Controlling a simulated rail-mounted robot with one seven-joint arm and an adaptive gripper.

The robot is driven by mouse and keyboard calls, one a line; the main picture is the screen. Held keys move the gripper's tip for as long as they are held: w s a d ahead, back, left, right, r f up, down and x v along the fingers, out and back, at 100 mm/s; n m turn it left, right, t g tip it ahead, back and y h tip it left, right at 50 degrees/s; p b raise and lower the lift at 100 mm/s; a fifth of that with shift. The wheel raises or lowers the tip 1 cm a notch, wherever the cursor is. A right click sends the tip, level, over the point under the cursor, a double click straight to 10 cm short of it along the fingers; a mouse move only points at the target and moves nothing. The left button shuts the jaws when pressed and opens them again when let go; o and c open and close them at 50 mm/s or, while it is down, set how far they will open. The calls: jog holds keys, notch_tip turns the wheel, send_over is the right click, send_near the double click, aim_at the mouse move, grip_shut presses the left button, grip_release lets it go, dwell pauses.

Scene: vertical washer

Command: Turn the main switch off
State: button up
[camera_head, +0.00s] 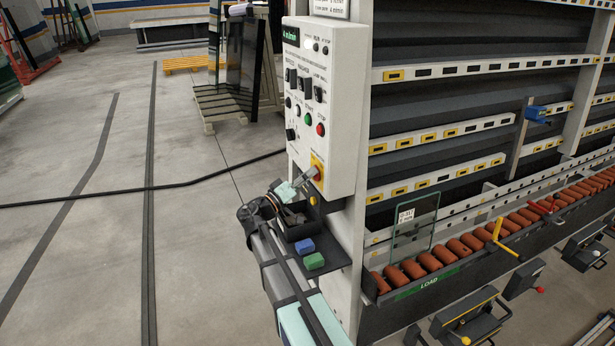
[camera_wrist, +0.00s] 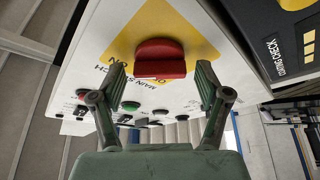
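The main switch is a red knob (camera_wrist: 160,58) on a yellow plate (camera_wrist: 190,30) marked "MAIN SWITCH", with "ON" lettering beside it. In the head view the yellow plate (camera_head: 319,163) is low on the white control box (camera_head: 345,90), with the knob partly covered by my gripper. My gripper (camera_wrist: 160,78) is open in the wrist view. Its two fingertips are on either side of the red knob, with a visible gap on both sides. In the head view my gripper (camera_head: 308,178) reaches up to the plate from the lower left. The knob's exact contact with the fingers is not visible.
Above the switch are a green button (camera_head: 308,118), a red button (camera_head: 320,129) and several black selectors. Below the box a dark shelf (camera_head: 325,252) holds a blue block (camera_head: 304,246) and a green block (camera_head: 314,262). A roller conveyor (camera_head: 470,243) runs right. Floor at left is mostly open.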

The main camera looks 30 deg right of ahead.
jog(key=c, duration=0.8)
jog(key=shift+n, duration=0.3)
jog(key=shift+r+n+g+y+p, duration=0.1)
jog(key=shift+n+g+y+p, duration=0.15)
jog(key=shift+n+y+p, duration=1.75)
jog(key=shift+r+n+g+p, duration=0.2)
jog(key=shift+n+p, duration=0.8)
jog(key=shift+n, duration=2.45)
jog(key=shift+n+g+y+p, duration=0.35)
jog(key=shift+n+y+p, duration=0.9)
jog(key=shift+n, duration=1.5)
jog(key=shift+p, duration=0.35)
